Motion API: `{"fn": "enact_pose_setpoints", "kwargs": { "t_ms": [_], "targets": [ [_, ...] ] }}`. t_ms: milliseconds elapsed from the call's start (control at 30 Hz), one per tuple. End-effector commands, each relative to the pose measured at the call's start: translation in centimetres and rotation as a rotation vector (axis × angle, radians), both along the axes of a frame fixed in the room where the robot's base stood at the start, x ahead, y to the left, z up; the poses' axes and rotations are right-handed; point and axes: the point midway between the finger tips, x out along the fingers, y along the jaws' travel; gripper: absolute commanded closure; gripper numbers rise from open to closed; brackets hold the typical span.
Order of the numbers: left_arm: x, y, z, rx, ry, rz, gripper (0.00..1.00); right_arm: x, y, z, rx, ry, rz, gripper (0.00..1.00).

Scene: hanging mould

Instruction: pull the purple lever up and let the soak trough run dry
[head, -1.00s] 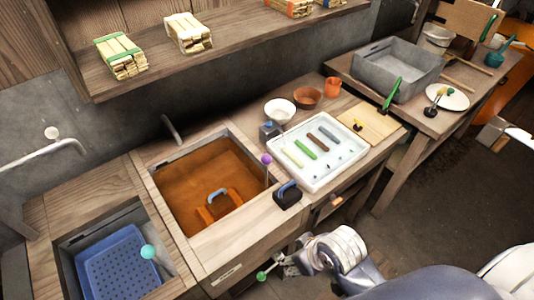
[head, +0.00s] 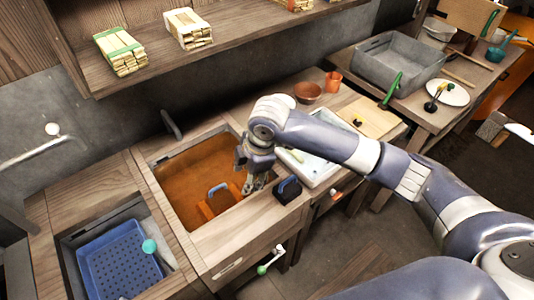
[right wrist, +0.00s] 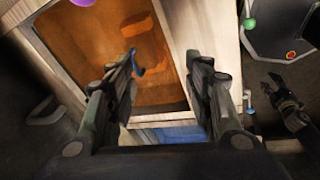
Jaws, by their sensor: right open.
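The soak trough (head: 175,180) is full of orange-brown liquid, with a blue-handled orange piece (head: 216,198) in it. It also shows in the right wrist view (right wrist: 165,75). My right gripper (head: 260,184) points down over the trough's right edge in the head view, fingers apart. In the right wrist view the space between its fingers (right wrist: 163,62) is empty. The purple lever's knob (right wrist: 83,2) is cut by the top edge there, left of the fingers and apart from them. In the head view my right arm hides the lever.
A black block with a blue handle (head: 287,190) stands close right of my gripper. The white tray (head: 322,175) is partly behind my arm. A green-knobbed lever (head: 262,270) sticks out at the counter front. A blue basket (head: 120,262) sits in the left sink.

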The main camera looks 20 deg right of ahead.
Motion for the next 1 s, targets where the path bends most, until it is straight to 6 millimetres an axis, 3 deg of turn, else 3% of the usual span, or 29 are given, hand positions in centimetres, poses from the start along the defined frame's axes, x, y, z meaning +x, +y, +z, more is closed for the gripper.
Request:
{"fn": "enact_pose_setpoints", "kwargs": {
  "t_ms": [33,200,467,667,1000],
  "targets": [
    [0.0,0.0,0.0,0.000,0.000,0.000,0.60,1.6,-1.5,1.2,-0.040,-0.010,0.016,0.53],
    [0.0,0.0,0.0,0.000,0.000,0.000,0.60,4.7,-5.3,4.1,-0.122,-0.006,0.055,0.53],
    [0.1,0.0,0.1,0.000,-0.001,0.001,0.60,6.4,-8.0,6.2,-0.163,0.000,0.067,0.53],
    [0.1,0.0,0.7,-0.001,-0.002,0.001,0.60,6.8,-8.1,4.1,-0.166,0.003,0.067,0.53],
    [0.2,0.0,1.9,-0.001,-0.004,0.001,0.60,8.0,-7.9,-2.0,-0.164,0.000,0.065,0.53]
  ]
}}
